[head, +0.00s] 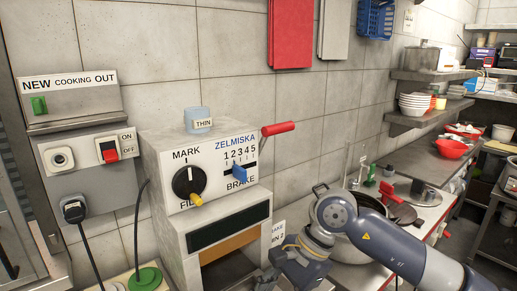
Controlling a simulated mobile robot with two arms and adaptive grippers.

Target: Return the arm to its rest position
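My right arm (400,250) comes in from the lower right and bends at a round grey joint, then runs down and left to its wrist (300,268) at the bottom edge. The wrist end is in front of the lower right side of a pale machine labelled ZELMISKA (215,150). A dark part at the wrist end may belong to my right gripper, but its fingers cannot be made out. My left arm and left gripper are not in view.
A large metal pot (350,248) stands behind my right arm on a counter. The machine has a red lever (278,128) sticking out right. A switch panel (88,160) is on the left wall. Shelves with white bowls (414,103) and a red bowl (451,149) are at right.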

